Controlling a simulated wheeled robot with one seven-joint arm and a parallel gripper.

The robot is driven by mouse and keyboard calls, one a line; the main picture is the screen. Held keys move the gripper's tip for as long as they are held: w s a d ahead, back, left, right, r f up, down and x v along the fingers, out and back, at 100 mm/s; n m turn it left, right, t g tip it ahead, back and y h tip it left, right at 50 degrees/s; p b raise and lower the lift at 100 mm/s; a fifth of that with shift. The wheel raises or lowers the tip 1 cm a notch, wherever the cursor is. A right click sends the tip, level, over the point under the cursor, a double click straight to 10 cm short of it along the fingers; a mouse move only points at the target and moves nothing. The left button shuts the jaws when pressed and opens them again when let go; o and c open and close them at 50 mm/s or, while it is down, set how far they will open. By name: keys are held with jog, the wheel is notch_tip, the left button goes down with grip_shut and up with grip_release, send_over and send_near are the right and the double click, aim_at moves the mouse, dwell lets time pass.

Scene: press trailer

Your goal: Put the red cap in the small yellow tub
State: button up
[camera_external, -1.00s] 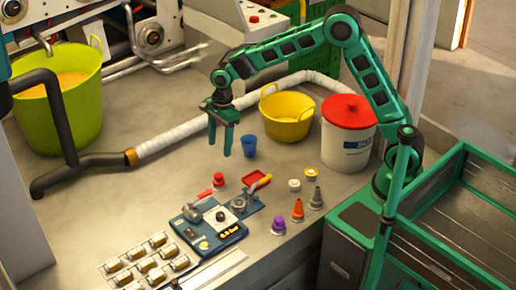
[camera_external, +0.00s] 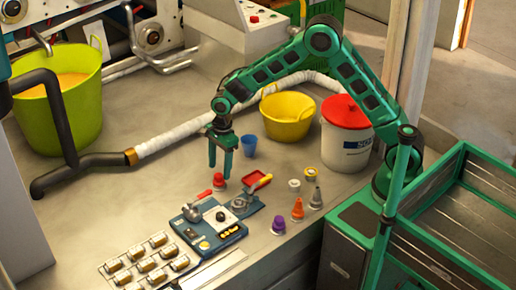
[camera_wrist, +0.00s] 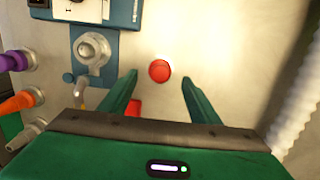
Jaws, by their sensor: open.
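The red cap (camera_external: 219,180) stands on the bench beside the blue press fixture, and it also shows in the wrist view (camera_wrist: 159,71), a little beyond the fingertips and between their lines. My gripper (camera_external: 220,175) is open and empty, pointing down just above and around the red cap in the external view; I cannot tell the exact height gap. In the wrist view my gripper (camera_wrist: 158,80) shows both green fingers apart. The small yellow tub (camera_external: 288,118) with handles stands farther back, left of the white bucket, and looks empty.
A blue cup (camera_external: 249,145) stands close right of my gripper. A white bucket with a red lid (camera_external: 346,130) stands right of the tub. The blue fixture (camera_external: 208,230), a red scoop (camera_external: 257,181) and several small nozzles and caps lie around. A white hose (camera_external: 190,126) crosses behind.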

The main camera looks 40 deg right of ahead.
aim_at(218, 175)
jog(key=f, duration=0.5)
jog(key=shift+w+a, duration=0.1)
jog(key=shift+a, duration=0.3)
jog(key=shift+r, duration=0.1)
jog(key=c, duration=1.3)
